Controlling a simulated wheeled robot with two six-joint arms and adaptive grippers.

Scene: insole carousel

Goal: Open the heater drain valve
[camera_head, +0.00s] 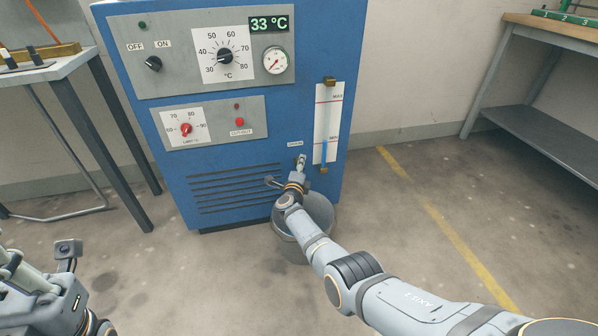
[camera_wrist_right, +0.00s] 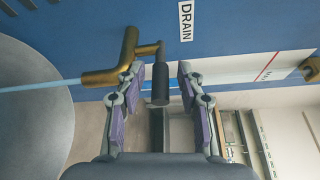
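The drain valve is a brass tap (camera_wrist_right: 128,58) on the blue heater (camera_head: 215,100), beside the DRAIN label (camera_wrist_right: 186,22). Its lever ends in a black grip (camera_wrist_right: 160,84). A thin light blue stream (camera_wrist_right: 40,86) runs from the tap's spout toward the grey bucket (camera_wrist_right: 30,125). My right gripper (camera_wrist_right: 160,108) is open, with its purple-padded fingers on either side of the black grip and gaps to both. In the head view my right gripper (camera_head: 298,172) is at the tap and hides part of it. My left gripper (camera_head: 35,285) is low at the left edge; its fingers cannot be made out.
The bucket (camera_head: 290,248) stands on the floor below the tap, partly behind my right arm. A level gauge (camera_head: 325,120) is right of the tap. Tables stand at left (camera_head: 75,65) and right (camera_head: 555,27). The floor right of the heater is clear.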

